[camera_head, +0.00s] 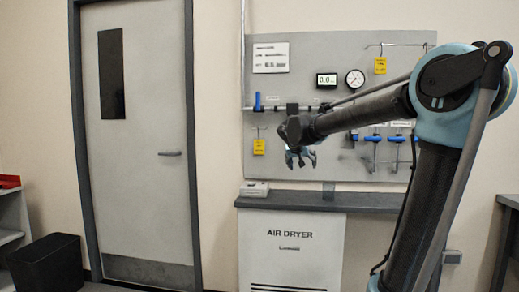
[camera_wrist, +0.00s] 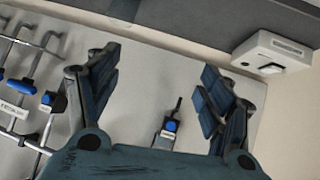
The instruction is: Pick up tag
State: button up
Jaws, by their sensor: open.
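Two yellow tags hang on the grey wall panel in the head view. One tag (camera_head: 259,147) is at the lower left of the panel, and the other tag (camera_head: 380,66) hangs from a rail at the upper right. My gripper (camera_head: 300,160) is open and empty in front of the panel, a little right of and below the lower tag in the picture. In the wrist view my gripper (camera_wrist: 160,78) has its fingers spread wide with nothing between them. No yellow tag shows in the wrist view.
The panel (camera_head: 300,80) carries pipes, several blue-handled valves (camera_head: 373,139), a display (camera_head: 326,80) and a gauge (camera_head: 355,79). A dark counter (camera_head: 300,200) juts out below, with a white box (camera_head: 254,188) on it. The box also shows in the wrist view (camera_wrist: 270,50).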

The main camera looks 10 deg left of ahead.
jog(key=w+a+r+t+y, duration=0.1)
jog(key=w+a+r, duration=0.15)
jog(key=a, duration=0.35)
jog(key=w+a+r+t, duration=0.1)
jog(key=w+a+r, duration=0.1)
jog(key=w+a, duration=0.3)
jog(key=t+y, duration=0.2)
send_near(259, 149)
jog(key=shift+n, duration=0.4)
jog(key=x, duration=0.5)
jog(key=shift+d+f, duration=0.25)
jog(key=shift+f, duration=0.05)
jog(key=shift+g, duration=0.3)
jog(key=shift+a+r+x, duration=0.1)
jog(key=shift+r+x, duration=0.05)
jog(key=shift+x, duration=1.15)
jog(key=shift+a+r+x, duration=0.1)
jog(key=shift+a+x, duration=0.05)
jog(key=shift+x, duration=1.15)
jog(key=c, duration=1)
